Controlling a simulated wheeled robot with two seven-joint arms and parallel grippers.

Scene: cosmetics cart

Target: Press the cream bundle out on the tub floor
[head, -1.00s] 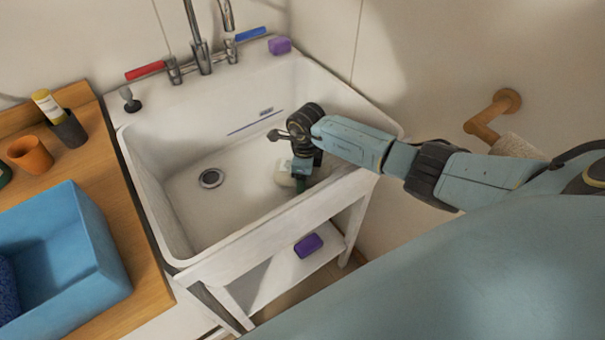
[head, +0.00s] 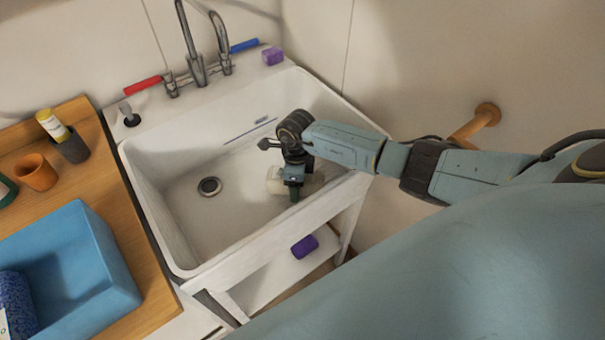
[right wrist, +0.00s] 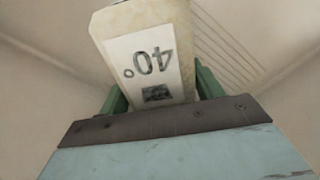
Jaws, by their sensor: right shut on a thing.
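The cream bundle (head: 274,181) is down in the white tub (head: 180,230), near its front right side. Part of it is hidden behind my right gripper (head: 293,192) in the head view. In the right wrist view the cream bundle (right wrist: 150,20) shows a white label reading 40° and sits between the green fingers of my right gripper (right wrist: 160,95). My right gripper is shut on it, pointing down into the tub. Whether the bundle touches the tub floor is hard to tell. My left gripper is not in view.
A dark drain (head: 209,187) lies left of the bundle, with clear tub floor between. Taps (head: 197,70) stand at the back. A purple block (head: 272,56) sits on the back rim, another (head: 304,246) on the shelf below. A blue bin (head: 110,265) stands on the wooden counter left.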

